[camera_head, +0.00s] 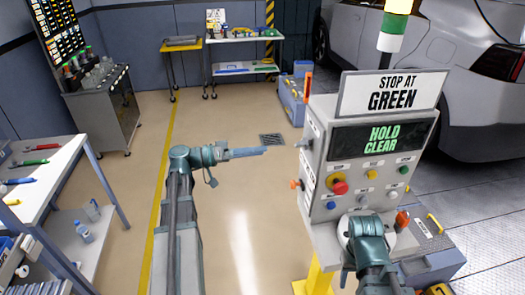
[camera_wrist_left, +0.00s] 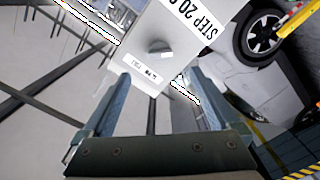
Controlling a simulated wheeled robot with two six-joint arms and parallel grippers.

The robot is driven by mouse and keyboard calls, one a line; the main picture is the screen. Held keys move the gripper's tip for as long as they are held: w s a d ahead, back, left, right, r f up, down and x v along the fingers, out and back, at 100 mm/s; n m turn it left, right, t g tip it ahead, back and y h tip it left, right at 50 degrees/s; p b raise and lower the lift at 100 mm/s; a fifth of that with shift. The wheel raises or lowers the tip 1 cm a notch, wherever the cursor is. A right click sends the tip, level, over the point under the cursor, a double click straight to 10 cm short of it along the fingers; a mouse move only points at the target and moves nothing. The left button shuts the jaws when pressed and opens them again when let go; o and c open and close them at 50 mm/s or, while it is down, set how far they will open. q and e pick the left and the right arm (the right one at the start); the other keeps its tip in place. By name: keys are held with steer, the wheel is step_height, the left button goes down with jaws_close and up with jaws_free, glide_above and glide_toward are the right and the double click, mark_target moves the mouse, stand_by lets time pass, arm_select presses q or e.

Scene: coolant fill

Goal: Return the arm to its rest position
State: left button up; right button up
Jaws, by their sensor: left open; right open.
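My left gripper (camera_head: 262,151) is held out level over the floor, left of the control console (camera_head: 320,215), with a gap between them. The left wrist view shows its two fingers (camera_wrist_left: 157,80) apart with nothing between them; beyond them is a pale console face with a grey knob (camera_wrist_left: 160,49) and a "STEP 20.0" label. My right gripper (camera_head: 366,226) is low in front of the console's face, near its lower buttons; its fingertips are mostly hidden by the wrist, so I cannot tell whether it touches the panel.
The console screen (camera_head: 381,138) reads "HOLD CLEAR" in green, under a "STOP AT GREEN" sign (camera_head: 393,94). A red knob (camera_head: 340,187) sits on the panel. A workbench (camera_head: 50,170) stands at left, a car (camera_head: 430,60) behind right. The middle floor is clear.

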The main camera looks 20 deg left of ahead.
stand_by(0.4)
arm_select(q)
steer(key=s+d+f+g+y, duration=0.2)
steer(key=d+f+g, duration=0.1)
steer(key=d+f, duration=0.4)
steer(key=s+d+f+g+y, duration=0.1)
steer(key=d+f+g, duration=0.3)
steer(key=d, duration=0.5)
steer(key=s+d+f+g+y, duration=0.1)
steer(key=s+d+f+y, duration=0.3)
steer(key=s+f+y, duration=0.2)
steer(key=s+d+f+m+g+y+b, duration=0.1)
steer(key=s+d+f+g+y, duration=0.1)
steer(key=s+d+f+y, duration=0.2)
steer(key=shift+s+d+f+y, duration=0.2)
steer(key=shift+s+f+y, duration=0.75)
steer(key=shift+s+y, duration=0.75)
